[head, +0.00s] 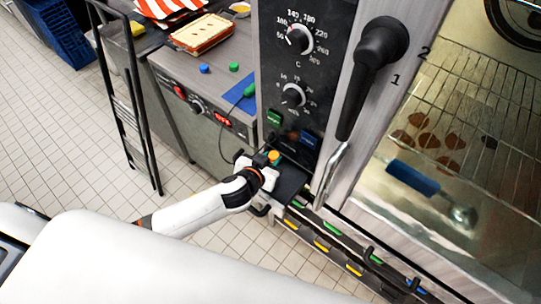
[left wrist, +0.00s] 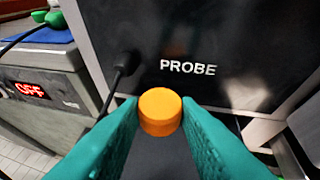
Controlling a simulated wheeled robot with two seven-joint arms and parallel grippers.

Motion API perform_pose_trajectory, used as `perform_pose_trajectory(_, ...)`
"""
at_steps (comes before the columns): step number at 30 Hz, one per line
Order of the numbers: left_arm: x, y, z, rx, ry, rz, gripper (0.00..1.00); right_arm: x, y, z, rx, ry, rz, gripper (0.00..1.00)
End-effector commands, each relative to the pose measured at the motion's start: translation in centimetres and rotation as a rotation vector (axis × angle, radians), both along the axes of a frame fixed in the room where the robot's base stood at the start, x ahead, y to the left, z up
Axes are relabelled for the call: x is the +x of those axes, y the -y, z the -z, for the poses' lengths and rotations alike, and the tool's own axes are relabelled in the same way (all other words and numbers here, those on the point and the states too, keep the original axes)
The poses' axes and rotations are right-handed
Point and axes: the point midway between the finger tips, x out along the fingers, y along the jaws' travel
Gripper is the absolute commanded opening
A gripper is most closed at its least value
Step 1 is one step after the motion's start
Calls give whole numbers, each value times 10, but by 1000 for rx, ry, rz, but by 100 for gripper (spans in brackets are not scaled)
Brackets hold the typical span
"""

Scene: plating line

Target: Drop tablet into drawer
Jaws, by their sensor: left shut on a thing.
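The tablet is a small orange cylinder (left wrist: 160,111), held between the two teal fingertips of my left gripper (left wrist: 160,118). In the head view the tablet (head: 274,155) shows as an orange spot at the tip of my left gripper (head: 270,162). A small dark open drawer (head: 291,181) juts out below the oven's control panel, right beside and under the gripper. In the left wrist view a dark surface lies below the tablet, under the word PROBE; the tablet looks above it, but the exact gap cannot be told. My right gripper is not in view.
The oven's control panel (head: 296,65) rises just behind the gripper, with a large door handle (head: 369,70) to its right. A probe cable (left wrist: 123,72) plugs in close to the left finger. A steel counter (head: 178,75) and black rack (head: 125,110) stand left.

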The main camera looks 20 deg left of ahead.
Motion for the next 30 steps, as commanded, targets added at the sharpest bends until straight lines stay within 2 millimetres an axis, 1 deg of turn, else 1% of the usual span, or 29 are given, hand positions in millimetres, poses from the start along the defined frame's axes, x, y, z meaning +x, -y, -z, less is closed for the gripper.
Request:
perform_pose_trajectory(1,0,0,12,2,1,0,8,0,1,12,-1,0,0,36)
perform_pose_trajectory(7,1,0,35,1,1,0,8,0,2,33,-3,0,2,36)
perform_pose_trajectory(11,0,0,40,0,1,0,8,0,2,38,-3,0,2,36)
perform_pose_trajectory(18,0,0,39,-1,1,-1,8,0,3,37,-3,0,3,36)
perform_pose_trajectory(19,0,0,39,0,0,-1,31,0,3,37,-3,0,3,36)
perform_pose_trajectory(23,0,0,39,0,0,-1,52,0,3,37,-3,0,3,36)
perform_pose_trajectory(24,0,0,39,0,0,-1,55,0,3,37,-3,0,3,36)
perform_pose_trajectory(30,0,0,39,0,0,-1,55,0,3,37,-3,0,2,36)
